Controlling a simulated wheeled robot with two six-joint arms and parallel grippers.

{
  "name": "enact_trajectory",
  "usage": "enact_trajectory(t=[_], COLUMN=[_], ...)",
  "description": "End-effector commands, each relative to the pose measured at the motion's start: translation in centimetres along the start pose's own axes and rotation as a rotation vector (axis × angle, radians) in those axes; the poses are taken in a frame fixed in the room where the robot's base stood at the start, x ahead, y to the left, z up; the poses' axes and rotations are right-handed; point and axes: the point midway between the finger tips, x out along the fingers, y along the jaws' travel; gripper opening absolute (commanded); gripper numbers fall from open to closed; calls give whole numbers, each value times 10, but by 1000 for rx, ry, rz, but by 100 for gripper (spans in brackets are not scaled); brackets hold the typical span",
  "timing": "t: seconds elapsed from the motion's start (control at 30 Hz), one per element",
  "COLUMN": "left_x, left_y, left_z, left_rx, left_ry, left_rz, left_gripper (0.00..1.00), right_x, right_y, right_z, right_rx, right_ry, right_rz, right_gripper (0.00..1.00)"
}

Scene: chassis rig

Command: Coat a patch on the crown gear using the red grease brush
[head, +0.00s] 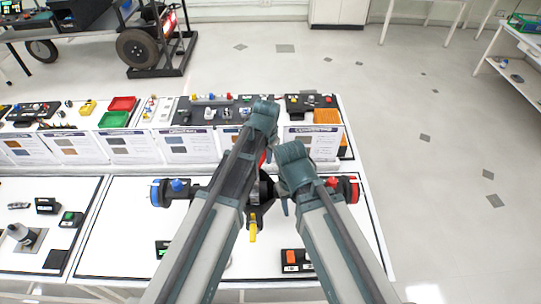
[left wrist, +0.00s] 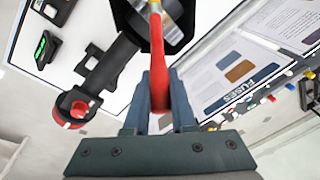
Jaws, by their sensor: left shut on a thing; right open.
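The red grease brush (left wrist: 157,62) is gripped by its red handle in my left gripper (left wrist: 160,85), with its gold neck pointing into the dark central housing (left wrist: 180,24). The bristle tip is out of sight. In the head view only a bit of red shows beside my left gripper (head: 264,150). The housing (head: 262,190) sits midway on a black axle with a blue end (head: 176,186) and a red end (head: 333,184). The crown gear cannot be made out clearly; arms cover much of the housing. My right gripper (head: 286,205) is open just right of the housing.
Small black boxes (head: 296,262) stand on the white bench in front. Behind stands a raised shelf with printed cards (head: 180,148), a red tray (head: 122,104), a green tray (head: 114,119) and small parts. Open floor lies right of the bench.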

Motion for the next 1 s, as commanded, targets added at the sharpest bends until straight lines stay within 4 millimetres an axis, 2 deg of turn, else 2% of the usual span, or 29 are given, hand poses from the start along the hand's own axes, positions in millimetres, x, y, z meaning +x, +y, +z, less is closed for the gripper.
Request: enact_trajectory(t=[0.23, 0.6, 1.0], left_x=[0, 2, 4], left_y=[-3, -21, -26], left_z=[3, 18, 12], left_rx=[0, -1, 0], left_ry=[0, 0, 0], left_rz=[0, 0, 0], left_gripper=[0, 0, 0], right_x=[0, 1, 3], right_y=[0, 0, 0], right_z=[0, 0, 0], right_rx=[0, 0, 0], right_ry=[0, 0, 0], right_rz=[0, 0, 0], right_gripper=[50, 50, 50])
